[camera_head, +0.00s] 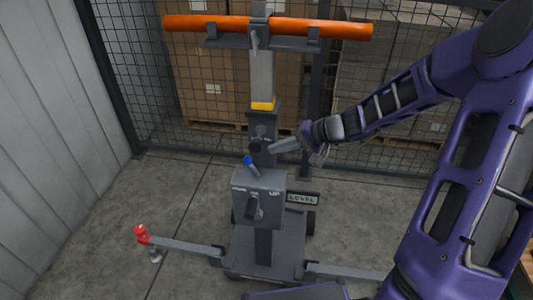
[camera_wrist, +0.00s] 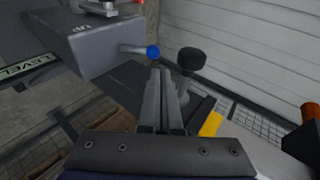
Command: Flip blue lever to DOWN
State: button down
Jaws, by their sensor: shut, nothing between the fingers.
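The blue lever (camera_head: 248,160) sticks up from the top rear of a grey control box (camera_head: 272,185) on the stand. Its blue tip leans a little left in the head view. In the wrist view the blue tip (camera_wrist: 152,52) ends a short stem from the box side (camera_wrist: 105,55). "UP" is printed at the box's right end; the left label is too small to read surely. My gripper (camera_head: 272,149) is shut and empty, just above and right of the lever. In the wrist view its fingers (camera_wrist: 160,75) end close to the blue tip, seemingly apart from it.
A black round knob (camera_head: 255,146) on the column stands close to my fingertips; it also shows in the wrist view (camera_wrist: 191,58). A black handle (camera_head: 253,207) is on the box front. A "LEVEL" sign (camera_head: 303,198) is at right. An orange bar (camera_head: 340,28) lies on top.

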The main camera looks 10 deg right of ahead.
jog(key=v, duration=0.5)
jog(key=shift+d+r, duration=0.1)
jog(key=shift+r, duration=0.25)
jog(key=shift+s, duration=0.1)
